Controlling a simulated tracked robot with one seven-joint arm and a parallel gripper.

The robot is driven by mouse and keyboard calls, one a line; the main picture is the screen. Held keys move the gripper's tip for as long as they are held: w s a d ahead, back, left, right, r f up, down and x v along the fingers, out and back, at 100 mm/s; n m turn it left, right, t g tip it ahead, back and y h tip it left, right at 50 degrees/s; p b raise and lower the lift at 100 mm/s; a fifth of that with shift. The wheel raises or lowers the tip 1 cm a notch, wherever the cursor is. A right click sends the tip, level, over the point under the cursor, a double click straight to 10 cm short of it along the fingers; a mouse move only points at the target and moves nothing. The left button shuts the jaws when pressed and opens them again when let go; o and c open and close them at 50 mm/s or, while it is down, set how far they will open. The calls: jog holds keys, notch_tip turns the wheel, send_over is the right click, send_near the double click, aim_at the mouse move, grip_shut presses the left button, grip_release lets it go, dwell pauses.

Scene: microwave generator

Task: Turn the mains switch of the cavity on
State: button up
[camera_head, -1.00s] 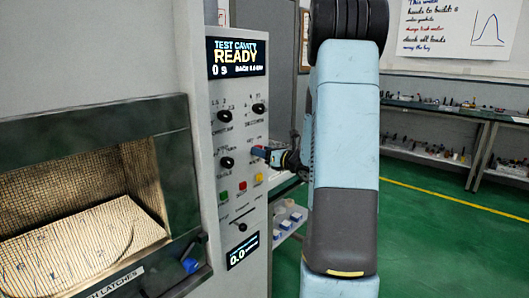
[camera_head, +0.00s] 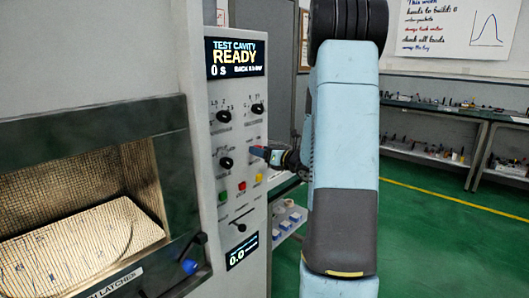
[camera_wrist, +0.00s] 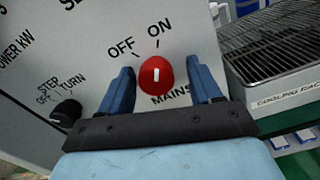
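The red mains knob (camera_wrist: 155,76) shows in the wrist view, on a light panel marked OFF at its upper left, ON above it and MAINS below. The white mark on the knob points up, roughly toward ON. My gripper (camera_wrist: 160,68) is open, with one blue finger on each side of the knob and gaps between fingers and knob. In the head view my gripper (camera_head: 272,154) is at the right side of the cavity's control panel (camera_head: 238,205), and its fingers mostly hide the knob. The display (camera_head: 235,57) reads TEST CAVITY READY.
A black STEP/TURN knob (camera_wrist: 66,110) is left of my gripper. A cooling rack (camera_wrist: 275,55) stands close on the right. Coloured buttons (camera_head: 242,186) and a lever (camera_head: 241,217) are lower on the panel. The green floor (camera_head: 430,240) to the right is clear.

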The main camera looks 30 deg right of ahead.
jog(key=v, duration=1.3)
jog(key=shift+s, duration=0.4)
